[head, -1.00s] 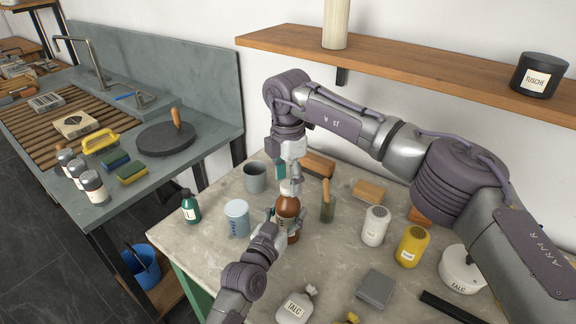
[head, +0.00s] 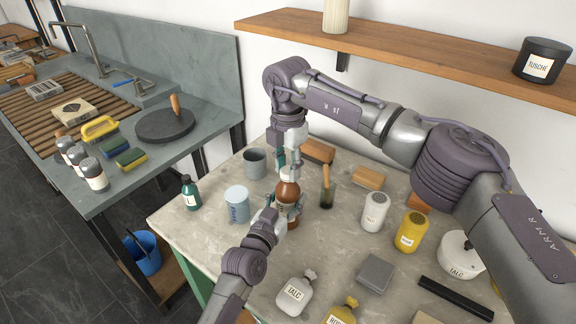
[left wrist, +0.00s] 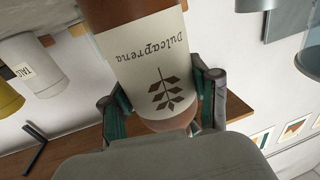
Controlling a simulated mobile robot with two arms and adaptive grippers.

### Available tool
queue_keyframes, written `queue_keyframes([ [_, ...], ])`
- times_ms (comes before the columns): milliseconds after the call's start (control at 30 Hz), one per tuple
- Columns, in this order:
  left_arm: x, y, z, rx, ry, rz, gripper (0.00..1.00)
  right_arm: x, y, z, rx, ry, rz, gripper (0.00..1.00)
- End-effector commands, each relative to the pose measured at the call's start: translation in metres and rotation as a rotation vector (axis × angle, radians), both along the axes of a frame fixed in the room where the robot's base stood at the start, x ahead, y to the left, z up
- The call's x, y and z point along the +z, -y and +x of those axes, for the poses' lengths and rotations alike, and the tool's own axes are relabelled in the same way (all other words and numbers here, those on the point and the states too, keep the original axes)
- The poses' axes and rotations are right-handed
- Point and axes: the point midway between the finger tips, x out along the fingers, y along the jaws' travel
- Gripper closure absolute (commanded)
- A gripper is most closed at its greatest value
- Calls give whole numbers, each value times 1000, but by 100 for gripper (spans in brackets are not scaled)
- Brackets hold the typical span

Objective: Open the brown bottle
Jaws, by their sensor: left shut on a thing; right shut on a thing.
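The brown bottle (head: 289,192) stands upright on the grey worktop in the head view. My left gripper (head: 287,207) is shut around its body from the front. In the left wrist view the bottle (left wrist: 134,14) shows upside down, with a cream label reading "Dulcaprena" and a leaf print. The fingers of my left gripper (left wrist: 165,105) lie on both sides of it. My right gripper (head: 291,170) points down from above and is shut on the bottle's cap at the top. The cap is mostly hidden by the fingers, so I cannot tell whether it has turned.
Talc containers and a yellow shaker (head: 411,231) are further right. A wooden shelf (head: 400,54) runs above.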

Motion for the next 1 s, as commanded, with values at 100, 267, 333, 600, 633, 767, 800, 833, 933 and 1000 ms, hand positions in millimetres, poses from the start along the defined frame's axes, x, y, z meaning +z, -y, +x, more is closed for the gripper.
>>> queue_keyframes([
  [100,0,0,0,0,-1,0,100,1,0,0,290,2,0,100],
  [267,-1,0,0,0,-1,0,100,1,0,0,705,2,1,100],
  [333,0,0,0,0,-1,0,100,1,0,0,885,1,0,100],
  [600,0,0,0,0,-1,0,100,1,-1,0,1586,-1,1,100],
  [633,0,0,0,0,-1,0,100,2,-1,0,1663,-1,0,100],
  [767,0,0,0,0,-1,0,100,2,-1,0,2001,-1,1,100],
  [800,0,0,0,0,-1,0,100,2,-1,0,2102,-2,1,100],
  [833,0,0,0,0,-1,0,100,2,-1,0,2175,-2,1,100],
  [933,0,0,0,0,-1,0,100,2,-1,0,2388,-1,2,100],
  [1000,0,0,0,0,-1,0,100,2,-1,-1,2499,-2,2,100],
])
